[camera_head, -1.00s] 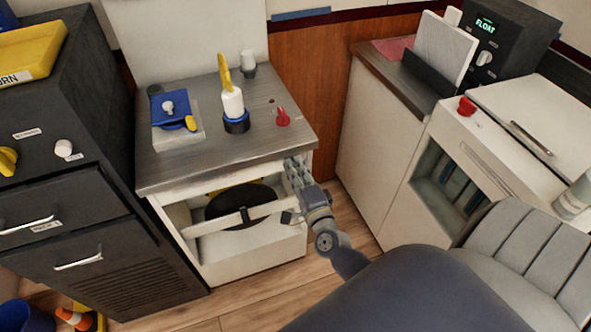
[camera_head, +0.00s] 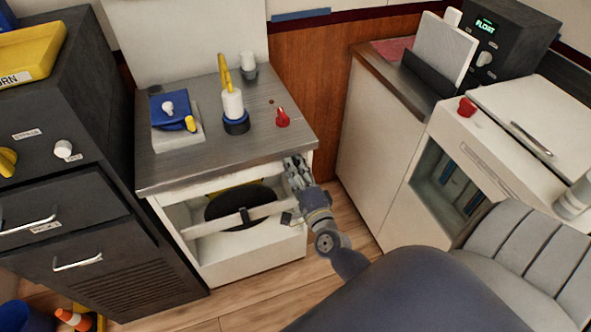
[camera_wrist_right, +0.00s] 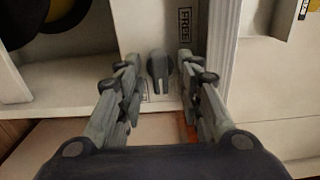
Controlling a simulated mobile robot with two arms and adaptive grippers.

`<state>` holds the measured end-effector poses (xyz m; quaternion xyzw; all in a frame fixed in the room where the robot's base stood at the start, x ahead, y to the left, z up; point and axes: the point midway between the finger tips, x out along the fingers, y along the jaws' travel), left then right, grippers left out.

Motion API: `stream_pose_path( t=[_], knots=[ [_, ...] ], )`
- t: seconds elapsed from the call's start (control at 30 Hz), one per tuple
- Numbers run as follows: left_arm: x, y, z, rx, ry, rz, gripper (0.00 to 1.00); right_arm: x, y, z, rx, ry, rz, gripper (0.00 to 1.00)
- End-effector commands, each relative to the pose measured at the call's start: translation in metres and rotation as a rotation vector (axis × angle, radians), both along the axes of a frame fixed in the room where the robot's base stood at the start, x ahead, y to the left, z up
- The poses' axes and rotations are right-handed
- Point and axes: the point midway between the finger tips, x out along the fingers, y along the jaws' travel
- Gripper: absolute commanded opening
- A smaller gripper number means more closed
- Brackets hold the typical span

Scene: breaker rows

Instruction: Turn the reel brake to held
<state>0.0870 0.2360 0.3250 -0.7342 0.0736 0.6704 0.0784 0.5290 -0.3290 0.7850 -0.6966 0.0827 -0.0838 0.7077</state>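The reel brake appears to be the small dark knob (camera_wrist_right: 158,72) with a pale pointer line, on a pale panel in the right wrist view. A label reading FREE (camera_wrist_right: 184,25) is above and right of it. Another small label below the knob is partly hidden. My right gripper (camera_wrist_right: 162,88) is open, its fingers on either side of the knob with visible gaps. In the head view my right gripper (camera_head: 297,172) is at the right front of the low cabinet (camera_head: 225,160), hiding the knob. A black reel (camera_head: 240,207) is inside this cabinet. My left gripper is not in view.
The cabinet top holds a red knob (camera_head: 282,117), a white bottle (camera_head: 233,103) and a blue-topped box (camera_head: 170,108). A pale bar (camera_head: 250,215) crosses the cabinet opening. A white counter (camera_head: 385,150) stands to the right, with floor between.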

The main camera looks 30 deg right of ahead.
Motion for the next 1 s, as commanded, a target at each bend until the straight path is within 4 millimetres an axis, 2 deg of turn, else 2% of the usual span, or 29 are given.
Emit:
stream_pose_path(
  t=[0.17,0.6,0.8,1.0],
  knots=[
    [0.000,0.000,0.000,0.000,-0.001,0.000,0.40,-0.017,0.004,-0.001,-0.001,0.002,0.000,0.33],
    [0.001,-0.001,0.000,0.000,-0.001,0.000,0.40,-0.098,0.023,-0.001,0.001,0.003,0.001,0.33],
    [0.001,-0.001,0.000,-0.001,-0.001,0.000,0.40,-0.114,0.028,0.000,0.001,0.001,0.001,0.33],
    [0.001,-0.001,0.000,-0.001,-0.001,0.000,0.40,-0.116,0.028,0.000,0.001,0.000,0.001,0.33]
  ],
)
